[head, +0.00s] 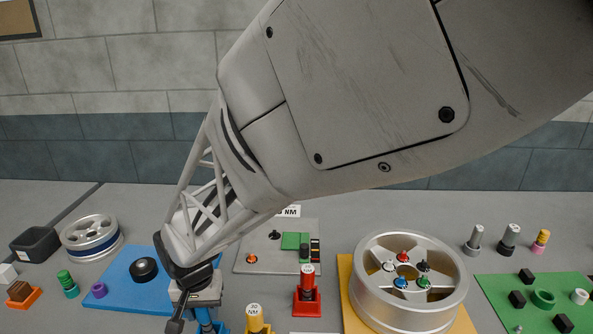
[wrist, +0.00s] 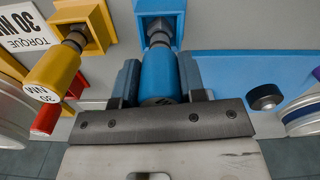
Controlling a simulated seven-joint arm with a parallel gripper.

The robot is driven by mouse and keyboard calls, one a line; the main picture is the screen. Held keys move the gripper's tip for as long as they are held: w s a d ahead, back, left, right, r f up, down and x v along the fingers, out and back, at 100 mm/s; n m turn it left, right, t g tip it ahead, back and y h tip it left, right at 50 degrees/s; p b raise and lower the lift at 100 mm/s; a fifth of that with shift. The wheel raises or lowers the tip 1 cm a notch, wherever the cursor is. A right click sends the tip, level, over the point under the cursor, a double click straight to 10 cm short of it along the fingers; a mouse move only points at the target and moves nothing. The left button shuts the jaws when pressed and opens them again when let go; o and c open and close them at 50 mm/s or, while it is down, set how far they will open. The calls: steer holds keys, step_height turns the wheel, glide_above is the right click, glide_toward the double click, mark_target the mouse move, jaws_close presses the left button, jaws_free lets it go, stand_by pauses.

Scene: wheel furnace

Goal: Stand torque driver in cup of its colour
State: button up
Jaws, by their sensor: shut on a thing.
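My gripper (wrist: 158,82) is shut on the blue torque driver (wrist: 162,75), with one finger on each side of its handle. The driver's dark collar and shaft point at the opening of the blue cup (wrist: 175,8), and the shaft appears to reach into it. I cannot tell how deep it sits. In the head view my gripper (head: 198,296) is low at the front left of centre, and my wrist hides most of the driver. A yellow driver (wrist: 52,72) stands in the yellow cup (wrist: 98,22). A red driver (head: 307,283) stands in the red cup (head: 307,304).
The yellow driver is close beside my gripper. A blue mat (head: 125,292) with a black round part (head: 144,269) lies to the left. A wheel (head: 408,285) on a yellow mat stands right. A grey board (head: 260,262) lies behind.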

steer(key=shift+f, duration=0.65)
steer(key=o, duration=1.2)
steer(key=shift+o, duration=0.2)
steer(key=shift+r, duration=0.1)
steer(key=shift+r, duration=3.75)
steer(key=shift+d, duration=0.15)
